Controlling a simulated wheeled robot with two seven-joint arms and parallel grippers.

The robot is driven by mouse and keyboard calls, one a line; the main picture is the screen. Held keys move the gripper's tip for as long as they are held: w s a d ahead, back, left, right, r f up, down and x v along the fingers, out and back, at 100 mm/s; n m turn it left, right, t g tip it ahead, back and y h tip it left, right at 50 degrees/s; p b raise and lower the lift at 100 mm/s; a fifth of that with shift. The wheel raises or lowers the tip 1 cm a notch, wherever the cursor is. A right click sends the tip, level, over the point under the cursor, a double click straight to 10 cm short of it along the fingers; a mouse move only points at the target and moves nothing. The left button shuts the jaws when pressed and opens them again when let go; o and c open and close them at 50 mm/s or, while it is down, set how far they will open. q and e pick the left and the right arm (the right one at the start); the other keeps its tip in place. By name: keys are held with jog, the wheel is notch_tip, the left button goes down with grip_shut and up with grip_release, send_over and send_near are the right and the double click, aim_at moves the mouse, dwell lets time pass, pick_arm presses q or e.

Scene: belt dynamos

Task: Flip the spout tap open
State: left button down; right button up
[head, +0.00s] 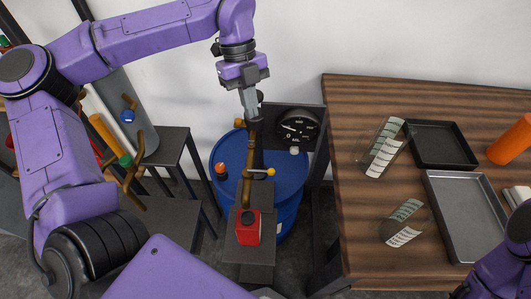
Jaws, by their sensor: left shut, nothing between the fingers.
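A blue drum (225,150) stands against the wall in the head view. A brass spout (248,190) runs from above it toward the front. A crosswise lever with a yellow knob (270,171) sits on the spout, its knob to the right. A red container (248,235) with a dark round opening stands below the spout's front end. My left gripper (251,114) points down over the drum, behind the lever, shut and empty. Its tips overlap the spout's rear part; I cannot tell if they touch. My right arm shows at the lower right; its gripper is out of view.
The red container rests on a dark stand (249,272). A round gauge (298,127) is behind the drum at right. A wooden table (345,230) at right holds a black tray (440,143), a grey tray (466,215), clear labelled vessels and an orange cylinder (512,140).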

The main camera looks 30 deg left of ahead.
aim_at(260, 171)
pick_arm(q)
jog(key=s+d+f+p, duration=0.2)
jog(key=d+f, duration=0.4)
jog(key=f, duration=0.4)
jog(key=shift+s+f+p, duration=0.15)
jog(key=shift+s+p, duration=0.15)
jog(key=shift+s, duration=0.55)
jog(key=shift+s+m+p, duration=0.1)
jog(key=shift+m+p, duration=0.25)
jog(key=shift+m, duration=0.05)
